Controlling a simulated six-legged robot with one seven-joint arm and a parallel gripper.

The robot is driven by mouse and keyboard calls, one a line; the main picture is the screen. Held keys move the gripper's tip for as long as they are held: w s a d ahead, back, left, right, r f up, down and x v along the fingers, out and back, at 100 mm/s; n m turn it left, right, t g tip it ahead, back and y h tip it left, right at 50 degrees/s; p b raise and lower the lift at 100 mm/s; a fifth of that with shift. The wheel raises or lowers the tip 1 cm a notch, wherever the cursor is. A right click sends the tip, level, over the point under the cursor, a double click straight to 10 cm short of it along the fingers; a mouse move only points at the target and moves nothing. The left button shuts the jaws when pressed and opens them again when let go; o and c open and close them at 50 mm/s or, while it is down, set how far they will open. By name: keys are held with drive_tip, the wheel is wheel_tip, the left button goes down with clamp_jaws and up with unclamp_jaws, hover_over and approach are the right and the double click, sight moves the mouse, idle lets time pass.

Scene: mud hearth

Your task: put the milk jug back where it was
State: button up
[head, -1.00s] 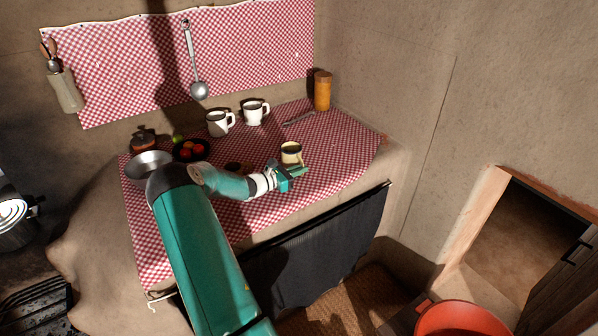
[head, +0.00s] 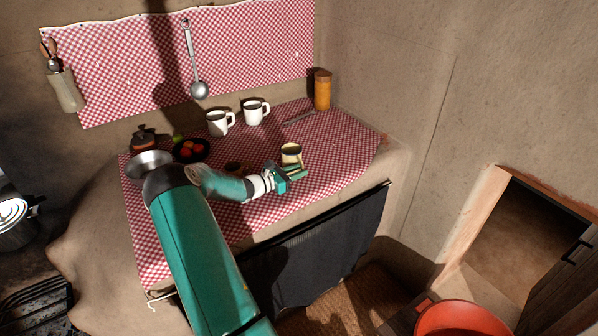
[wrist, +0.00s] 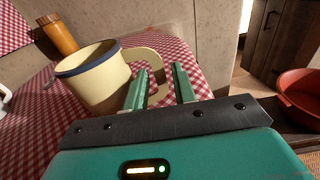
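The milk jug, a cream cup-like vessel with a blue rim (head: 291,155), stands upright on the red checked cloth near the counter's front right. In the wrist view the jug (wrist: 95,82) is left of the fingers, with its cream handle reaching toward them. My gripper (head: 301,175) is just in front of the jug. In the wrist view my gripper (wrist: 160,85) is open, with a clear gap between its green fingers. The outer curve of the handle shows in that gap, partly hidden behind the left finger. I cannot tell whether they touch.
Two white mugs (head: 219,124) (head: 256,112) and an orange cylinder (head: 322,90) stand at the back. A fruit bowl (head: 205,155) and a metal bowl (head: 150,163) are at left. A red basin (head: 462,318) is low at right. Cloth right of the jug is clear.

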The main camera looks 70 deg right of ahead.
drive_tip(key=v, duration=1.1)
drive_tip(key=shift+w, duration=0.1)
drive_tip(key=shift+w+a+r, duration=0.15)
drive_tip(key=shift+a+r, duration=0.1)
drive_tip(key=shift+r, duration=0.05)
drive_tip(key=w+a+r+m+t+y, duration=0.3)
drive_tip(key=a+r, duration=0.2)
drive_tip(key=a, duration=0.5)
drive_tip(key=w+a+r+m+t+y, duration=0.2)
drive_tip(key=w+a+r+t, duration=0.15)
drive_tip(key=a, duration=0.65)
drive_tip(key=w+a+r+m+t+y, duration=0.35)
drive_tip(key=a+r, duration=0.25)
drive_tip(key=a, duration=0.5)
drive_tip(key=s+a+r+t+y, duration=0.1)
drive_tip(key=s+a+r+t, duration=0.1)
drive_tip(key=a, duration=0.7)
drive_tip(key=s+a+r+t+y, duration=0.2)
drive_tip(key=s+a+r, duration=0.1)
drive_tip(key=a, duration=0.7)
drive_tip(key=s+a+r+m+t+y, duration=0.1)
drive_tip(key=s+a+r+t, duration=0.1)
drive_tip(key=a, duration=0.7)
drive_tip(key=shift+s+a+r+t+y, duration=0.3)
drive_tip(key=shift+r+t, duration=0.2)
drive_tip(key=shift+r, duration=0.3)
